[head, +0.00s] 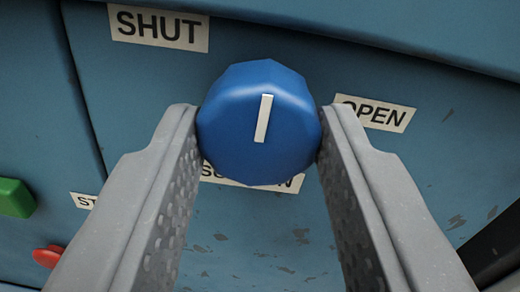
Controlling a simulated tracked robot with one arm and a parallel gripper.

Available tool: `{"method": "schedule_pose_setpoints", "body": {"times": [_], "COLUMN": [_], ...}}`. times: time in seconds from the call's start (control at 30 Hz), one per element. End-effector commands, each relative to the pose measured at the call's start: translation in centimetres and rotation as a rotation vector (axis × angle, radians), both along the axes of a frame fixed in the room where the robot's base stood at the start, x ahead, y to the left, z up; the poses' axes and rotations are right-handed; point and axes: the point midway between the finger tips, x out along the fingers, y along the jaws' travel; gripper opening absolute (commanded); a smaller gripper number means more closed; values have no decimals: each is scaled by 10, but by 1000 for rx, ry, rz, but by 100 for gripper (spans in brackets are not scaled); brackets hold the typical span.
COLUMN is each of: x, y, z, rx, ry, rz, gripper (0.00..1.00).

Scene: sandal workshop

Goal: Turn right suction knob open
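The blue suction knob (235,135) is in the middle of the head view, on a blue machine panel. Its white pointer mark (264,118) stands nearly upright, tilted slightly right at the top. The SHUT label (159,27) is up and to the left of the knob, and the OPEN label (376,113) is to its right. A label below (250,178) is partly hidden by the knob. My gripper (259,132) has one finger on each side of the knob, and both fingertips appear to touch its sides.
A green button (15,198) and a red button (47,257) are at the lower left, near a partly hidden label (83,200). The worn blue panel (262,240) is bare below the knob. A dark edge is at the lower right.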

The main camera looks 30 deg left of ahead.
Motion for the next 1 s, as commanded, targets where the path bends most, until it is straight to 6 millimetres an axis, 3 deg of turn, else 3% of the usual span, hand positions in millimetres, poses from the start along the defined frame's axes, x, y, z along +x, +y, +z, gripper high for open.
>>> {"method": "schedule_pose_setpoints", "body": {"times": [0.43,1.0], "x": [0,0], "y": [0,0], "z": [1,1], "rx": [112,556], "ry": [69,338], "rz": [1,-1], "gripper": [11,11]}}
